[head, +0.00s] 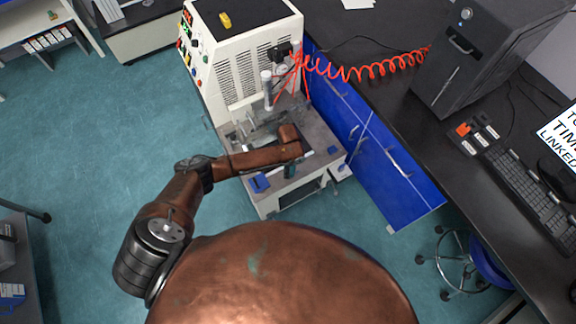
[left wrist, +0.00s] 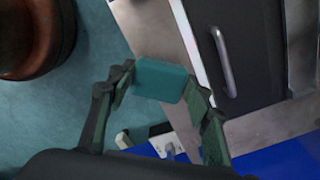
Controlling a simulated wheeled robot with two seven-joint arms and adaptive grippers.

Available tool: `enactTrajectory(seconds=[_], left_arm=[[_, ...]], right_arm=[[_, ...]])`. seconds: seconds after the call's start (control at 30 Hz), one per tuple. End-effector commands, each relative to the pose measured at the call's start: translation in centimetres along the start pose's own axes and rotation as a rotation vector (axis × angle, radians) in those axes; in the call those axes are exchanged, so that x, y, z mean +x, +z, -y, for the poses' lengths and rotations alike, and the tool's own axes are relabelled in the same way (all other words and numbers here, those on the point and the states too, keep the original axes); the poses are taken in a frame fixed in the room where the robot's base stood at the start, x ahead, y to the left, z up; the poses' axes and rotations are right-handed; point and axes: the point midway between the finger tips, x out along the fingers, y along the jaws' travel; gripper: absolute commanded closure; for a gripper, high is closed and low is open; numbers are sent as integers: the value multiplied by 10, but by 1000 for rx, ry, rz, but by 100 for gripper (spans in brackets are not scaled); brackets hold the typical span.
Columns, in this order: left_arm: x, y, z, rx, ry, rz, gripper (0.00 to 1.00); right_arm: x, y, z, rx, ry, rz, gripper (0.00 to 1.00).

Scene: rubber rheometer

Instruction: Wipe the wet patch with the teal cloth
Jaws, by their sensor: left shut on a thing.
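My left gripper (left wrist: 160,88) is shut on the teal cloth (left wrist: 160,80) in the left wrist view. The cloth looks like a small folded block between the two fingertips. In the head view my left arm reaches over the front of the rheometer (head: 240,60), with the gripper (head: 291,172) near its front edge, mostly hidden under the wrist. I cannot make out the cloth or a wet patch in the head view. My right gripper is in neither view.
Blue drawers (head: 350,125) stand right of the rheometer, under a black bench with a computer tower (head: 480,50) and a keyboard (head: 535,180). A red coiled hose (head: 370,70) runs between rheometer and tower. Open teal floor (head: 90,150) lies to the left.

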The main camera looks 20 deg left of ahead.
Motion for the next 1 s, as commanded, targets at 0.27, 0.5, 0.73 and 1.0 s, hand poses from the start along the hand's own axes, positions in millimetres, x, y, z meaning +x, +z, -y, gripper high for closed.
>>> enactTrajectory(seconds=[0.27, 0.5, 0.73, 1.0], left_arm=[[-22, 5, 0, -8, -1, 0, 77], [-20, 5, -1, -8, 0, 0, 77], [-20, 5, -1, -8, 0, 0, 77], [-55, -4, 12, -120, -7, -3, 77]], right_arm=[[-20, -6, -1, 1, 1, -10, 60], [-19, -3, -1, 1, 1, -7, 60], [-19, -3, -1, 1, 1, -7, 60], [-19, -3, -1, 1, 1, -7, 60]])
